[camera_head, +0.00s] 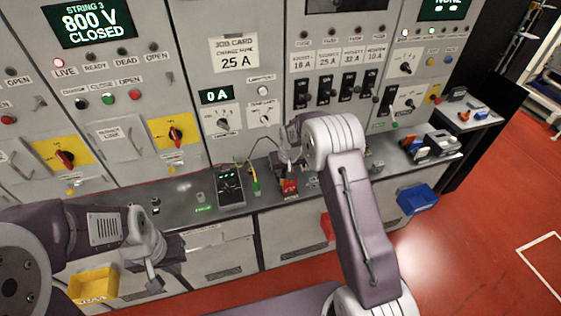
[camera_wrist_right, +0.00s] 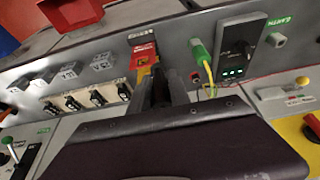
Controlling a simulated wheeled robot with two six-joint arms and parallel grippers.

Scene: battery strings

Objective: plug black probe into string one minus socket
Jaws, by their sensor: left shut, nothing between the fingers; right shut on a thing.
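My right gripper (camera_head: 287,166) is above the shelf at a small red block (camera_head: 289,187), with its arm hiding part of the panel behind. In the right wrist view its dark fingers (camera_wrist_right: 160,88) are shut on a narrow dark thing, apparently the black probe, mostly hidden between them. The red and yellow block (camera_wrist_right: 143,58) shows just beyond the fingertips. A black meter (camera_head: 230,187) with green lights stands to the left. My left gripper (camera_head: 153,278) is shut and empty at the lower left, in front of the cabinets. I cannot make out the string one minus socket.
A green plug (camera_wrist_right: 202,57) with a yellow wire stands between block and meter. Breakers (camera_head: 325,90) and switches line the panel. A blue bin (camera_head: 417,198) and a yellow bin (camera_head: 93,286) hang on the cabinet fronts. Red floor (camera_head: 490,220) is clear at right.

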